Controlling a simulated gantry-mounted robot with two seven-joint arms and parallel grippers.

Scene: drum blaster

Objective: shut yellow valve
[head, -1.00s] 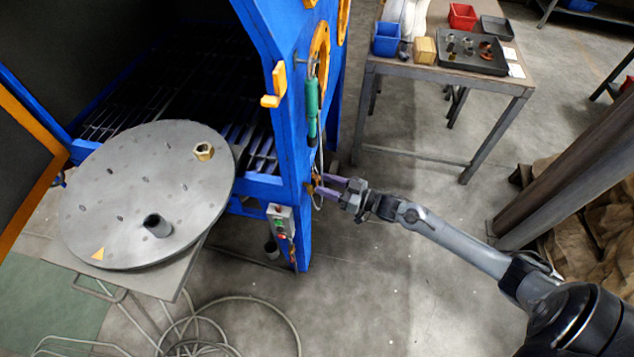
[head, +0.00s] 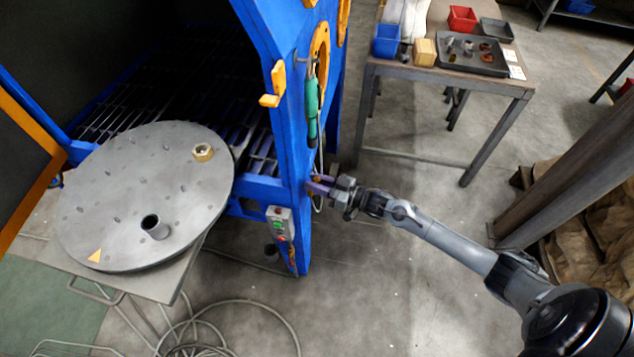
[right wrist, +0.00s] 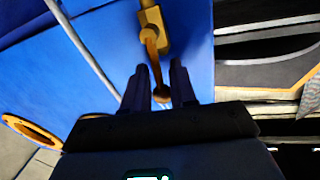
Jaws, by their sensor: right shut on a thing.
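The yellow valve (right wrist: 153,25) is mounted on the blue cabinet panel. Its yellow lever (right wrist: 152,50) runs from the valve body toward my right gripper (right wrist: 160,84), with the rounded end between the two fingers. My right gripper is shut on this lever. In the head view my right gripper (head: 318,186) is against the outer right side of the blue cabinet, below a green-handled tool; its fingers hide most of the valve there. My left gripper is not in view.
The blue cabinet (head: 286,120) stands left of my right arm. A red-and-green button box (head: 280,223) is on its post below the gripper. A round grey turntable (head: 120,205) stands at left. A work table (head: 400,70) is behind. Open floor lies below the arm.

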